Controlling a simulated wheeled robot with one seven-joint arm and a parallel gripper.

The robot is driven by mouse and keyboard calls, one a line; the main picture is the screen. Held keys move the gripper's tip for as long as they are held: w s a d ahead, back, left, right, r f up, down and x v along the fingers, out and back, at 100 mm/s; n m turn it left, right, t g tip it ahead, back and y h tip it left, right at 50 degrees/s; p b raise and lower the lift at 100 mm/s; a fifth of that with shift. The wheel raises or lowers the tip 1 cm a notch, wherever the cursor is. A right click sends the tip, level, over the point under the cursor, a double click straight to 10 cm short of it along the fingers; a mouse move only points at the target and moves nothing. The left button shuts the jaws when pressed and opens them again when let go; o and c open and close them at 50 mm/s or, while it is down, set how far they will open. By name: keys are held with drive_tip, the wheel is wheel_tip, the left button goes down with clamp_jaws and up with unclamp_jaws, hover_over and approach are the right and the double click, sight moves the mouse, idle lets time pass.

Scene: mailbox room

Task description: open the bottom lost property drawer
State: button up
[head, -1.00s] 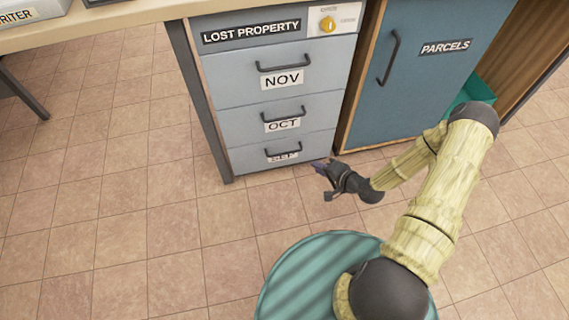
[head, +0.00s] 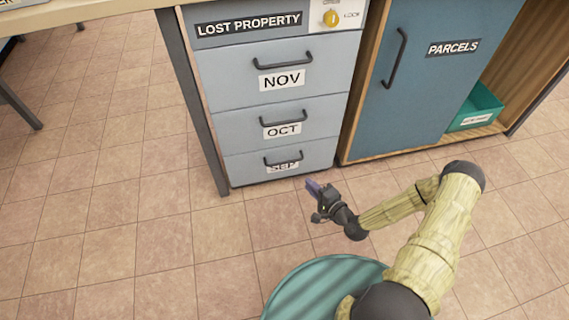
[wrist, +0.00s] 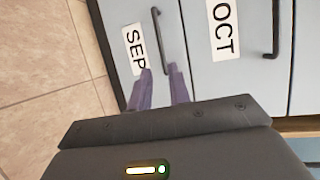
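The bottom drawer (head: 240,170) of the lost property cabinet is shut, flush with the drawers above. Its dark bar handle (head: 284,159) sits above a white label, which reads SEP in the wrist view. My gripper (head: 313,187) is low over the floor, in front of and to the right of that handle in the head view. In the wrist view, my gripper's purple fingers (wrist: 163,82) are apart and empty. The handle (wrist: 158,38) shows just beyond their tips, between them. I cannot tell the exact gap.
The OCT drawer (head: 245,125) and NOV drawer (head: 225,80) above are shut. A yellow knob (head: 331,18) is at the cabinet's top right. The blue PARCELS door (head: 425,110) and a teal bin (head: 478,103) stand right. The tiled floor (head: 110,230) at left is clear.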

sight(284, 162)
drive_tip(key=b+x, duration=0.6)
drive_tip(key=x, duration=0.9)
drive_tip(key=shift+w+a+b, duration=0.2)
drive_tip(key=shift+w+b, duration=0.15)
drive_tip(key=shift+b, duration=0.05)
clamp_jaws()
